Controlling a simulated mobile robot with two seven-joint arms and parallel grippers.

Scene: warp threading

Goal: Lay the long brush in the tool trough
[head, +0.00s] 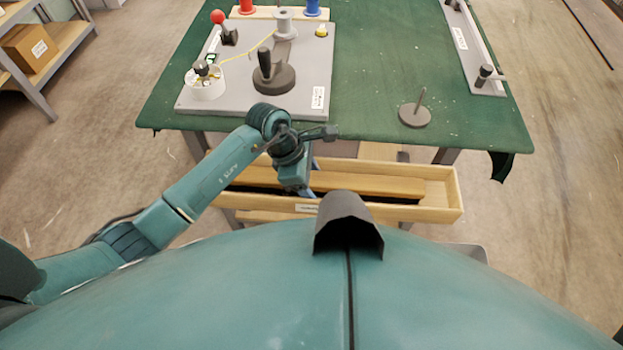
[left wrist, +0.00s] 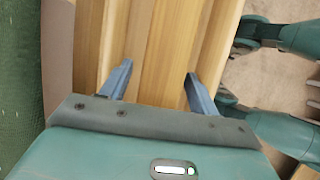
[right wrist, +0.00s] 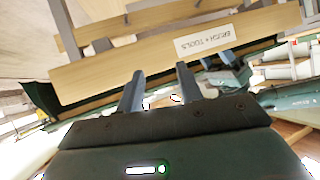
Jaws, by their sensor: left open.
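The tool trough (head: 442,213) is a long pale wooden box along the front edge of the table. The long brush (head: 375,185), a wooden bar with a dark strip along it, appears to lie lengthwise inside. My left gripper (head: 303,190) is over the trough, its fingertips partly hidden in the head view. In the left wrist view my left gripper (left wrist: 158,84) is open, with the wooden bar (left wrist: 168,55) between its fingers; contact cannot be told. My right gripper (right wrist: 161,82) is open and empty, facing the labelled trough front (right wrist: 150,55). It is hidden in the head view.
The green table (head: 380,70) carries a grey board (head: 310,100) with a crank and knobs at left, a round base with a pin (head: 415,113) at right, and a grey rail (head: 470,45) at far right. The trough's right end is clear of my arms.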

